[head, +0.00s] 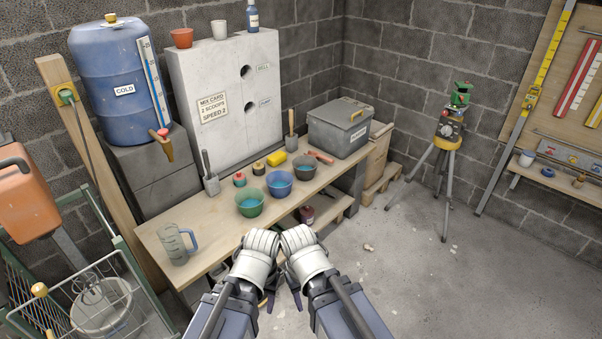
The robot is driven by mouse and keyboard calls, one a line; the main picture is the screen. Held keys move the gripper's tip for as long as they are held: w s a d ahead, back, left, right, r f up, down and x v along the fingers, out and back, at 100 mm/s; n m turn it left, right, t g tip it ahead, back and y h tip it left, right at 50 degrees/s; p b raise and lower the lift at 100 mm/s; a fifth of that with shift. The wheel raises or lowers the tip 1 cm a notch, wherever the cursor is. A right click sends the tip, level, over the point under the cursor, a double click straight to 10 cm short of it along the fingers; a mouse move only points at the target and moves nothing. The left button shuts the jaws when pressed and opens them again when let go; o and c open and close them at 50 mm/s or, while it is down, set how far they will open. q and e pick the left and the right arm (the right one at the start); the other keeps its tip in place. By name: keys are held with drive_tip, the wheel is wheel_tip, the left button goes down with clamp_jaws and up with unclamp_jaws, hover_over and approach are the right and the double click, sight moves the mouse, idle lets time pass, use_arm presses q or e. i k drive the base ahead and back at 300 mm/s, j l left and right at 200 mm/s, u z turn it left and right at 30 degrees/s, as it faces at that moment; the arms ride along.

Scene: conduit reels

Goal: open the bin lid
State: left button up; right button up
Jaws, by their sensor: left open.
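The bin is a grey box (337,135) with a small white label on its front, at the right end of the wooden bench in the head view.
A tall grey block (225,100) stands behind. A tripod (450,140) stands right of the bin; the floor at right is mostly clear.

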sight(344, 115)
drive_tip(key=i+l+z, duration=0.1)
drive_tip(key=z, duration=0.35)
drive_tip(key=i+z, duration=0.3)
drive_tip(key=z, duration=0.2)
drive_tip(key=i+j+z, duration=0.15)
drive_tip(key=i, duration=0.3)
drive_tip(key=i+j+z, duration=0.2)
drive_tip(key=i, duration=0.25)
drive_tip(key=i+j+z, duration=0.15)
drive_tip(key=i, duration=0.25)
drive_tip(key=i+j, duration=0.6)
drive_tip(key=i, duration=0.2)
